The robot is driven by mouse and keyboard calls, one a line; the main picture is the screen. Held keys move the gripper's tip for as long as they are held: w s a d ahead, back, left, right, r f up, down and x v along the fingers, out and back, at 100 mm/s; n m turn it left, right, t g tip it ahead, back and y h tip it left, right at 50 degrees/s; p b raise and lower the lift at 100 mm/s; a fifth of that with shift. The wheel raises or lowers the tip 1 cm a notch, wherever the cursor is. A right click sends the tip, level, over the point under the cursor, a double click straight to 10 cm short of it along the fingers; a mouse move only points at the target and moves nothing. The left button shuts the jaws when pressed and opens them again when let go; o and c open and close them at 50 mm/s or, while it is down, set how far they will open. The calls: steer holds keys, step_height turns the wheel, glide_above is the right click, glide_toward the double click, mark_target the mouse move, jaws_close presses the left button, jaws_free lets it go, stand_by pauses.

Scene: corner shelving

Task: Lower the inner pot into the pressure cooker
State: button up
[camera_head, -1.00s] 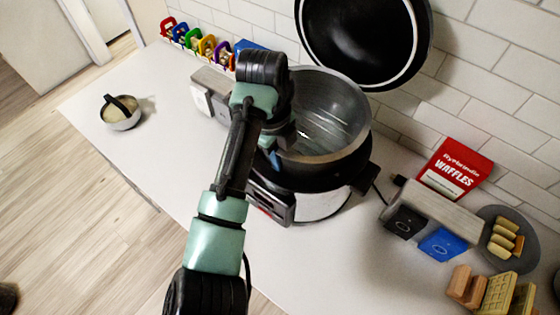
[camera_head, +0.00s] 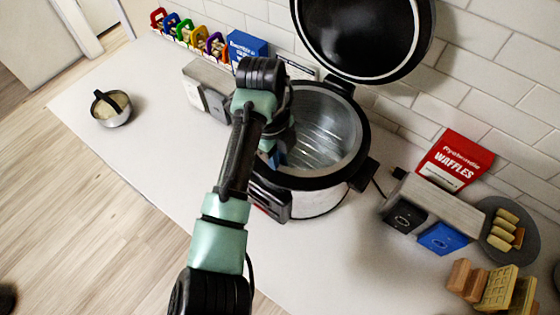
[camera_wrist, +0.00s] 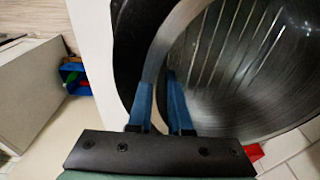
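The inner pot (camera_head: 318,120) is a grey metal pot sitting down inside the pressure cooker (camera_head: 315,203), its rim near the cooker's black top ring. The cooker's round lid (camera_head: 365,35) stands open behind it. My gripper (camera_head: 279,155) is at the pot's left side, partly hidden by my arm. In the wrist view, my gripper's blue fingers (camera_wrist: 158,84) straddle the pot's rim, one inside and one outside, shut on it. The ribbed inside of the pot (camera_wrist: 235,55) is empty. Whether the pot is fully seated cannot be told.
A grey two-slot appliance (camera_head: 207,90) stands left of the cooker, with colourful containers (camera_head: 188,34) behind. A small bowl with a dark handle (camera_head: 112,108) is at the left. A toaster (camera_head: 435,212), waffle bag (camera_head: 453,160) and plate (camera_head: 507,235) stand right. The left counter is mostly clear.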

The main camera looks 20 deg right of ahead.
steer(key=shift+s+a+f, duration=0.15)
steer(key=shift+a+f, duration=0.2)
steer(key=shift+a, duration=0.1)
step_height(320, 180, up, 14)
steer(key=w+p, duration=0.1)
steer(key=shift+a+f, duration=0.2)
steer(key=shift+w+d, duration=0.1)
steer(key=shift+w, duration=0.05)
stand_by(0.6)
